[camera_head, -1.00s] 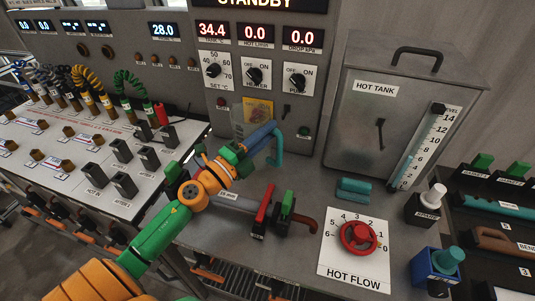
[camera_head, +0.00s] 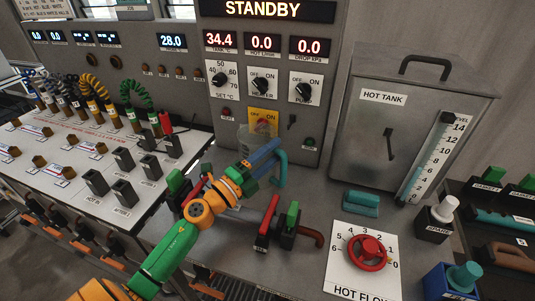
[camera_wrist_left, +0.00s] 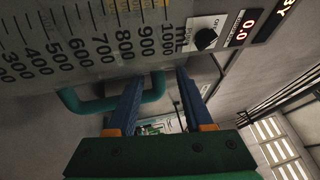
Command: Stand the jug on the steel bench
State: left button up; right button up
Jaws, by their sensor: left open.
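The jug (camera_head: 243,137) is a clear vessel with a teal handle (camera_head: 282,168), in front of the upright panel in the head view. It looks roughly upright; its base is hidden behind my left gripper (camera_head: 268,157), so I cannot tell whether it touches the bench. In the left wrist view the jug's printed scale (camera_wrist_left: 110,45) fills the upper left. My left gripper (camera_wrist_left: 160,90) is open, its blue fingers at the teal handle, which passes close by their tips. The steel bench (camera_head: 318,205) is the grey worktop below. My right gripper is not in view.
The hot tank (camera_head: 422,125) stands at the back right. A red flow valve (camera_head: 368,252), a teal block (camera_head: 361,203) and a lever valve (camera_head: 290,222) with a red pipe end occupy the bench.

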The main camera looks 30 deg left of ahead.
pick_arm(q)
jog(key=b+v, duration=0.4)
jog(key=v, duration=0.7)
jog(key=shift+s+f, duration=0.15)
jog(key=shift+s, duration=0.35)
jog(key=shift+a, duration=0.1)
